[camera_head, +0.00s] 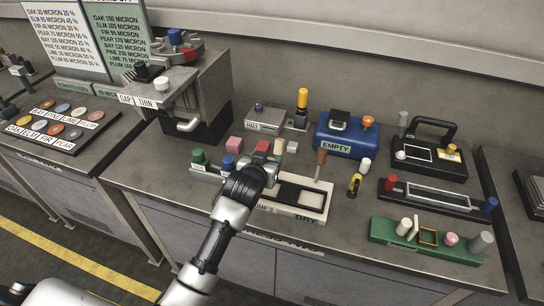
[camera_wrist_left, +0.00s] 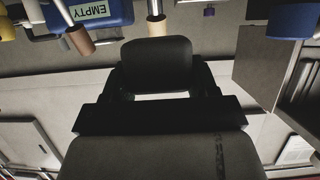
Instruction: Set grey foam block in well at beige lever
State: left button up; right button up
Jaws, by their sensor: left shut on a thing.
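My left gripper (camera_head: 262,166) is at the cream fixture marked DRY (camera_head: 311,207), over its left end. In the left wrist view, a dark grey block (camera_wrist_left: 156,62) sits between the fingers. It looks like the grey foam block, and the gripper is shut on it. Its underside and any contact with the fixture are hidden. My right gripper is not in view.
A blue box marked EMPTY (camera_head: 348,142) and a black-handled unit (camera_head: 430,165) stand behind. A slotted black fixture (camera_head: 432,197) is at the right. A grey machine (camera_head: 209,95) rises at the left.

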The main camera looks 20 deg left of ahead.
aim_at(290, 193)
pick_arm(q)
jog(key=shift+d, duration=0.35)
jog(key=shift+a+r+p, duration=0.1)
jog(key=shift+r+p, duration=0.05)
jog(key=shift+p, duration=0.35)
notch_tip(290, 193, down, 6)
jog(key=b, duration=0.3)
jog(key=shift+f+b, duration=0.2)
jog(key=shift+b, duration=0.2)
jog(key=shift+f, duration=0.3)
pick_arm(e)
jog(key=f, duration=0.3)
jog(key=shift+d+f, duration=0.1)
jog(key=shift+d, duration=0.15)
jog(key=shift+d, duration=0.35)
pick_arm(q)
jog(key=shift+f+b, duration=0.5)
jog(key=shift+f, duration=0.15)
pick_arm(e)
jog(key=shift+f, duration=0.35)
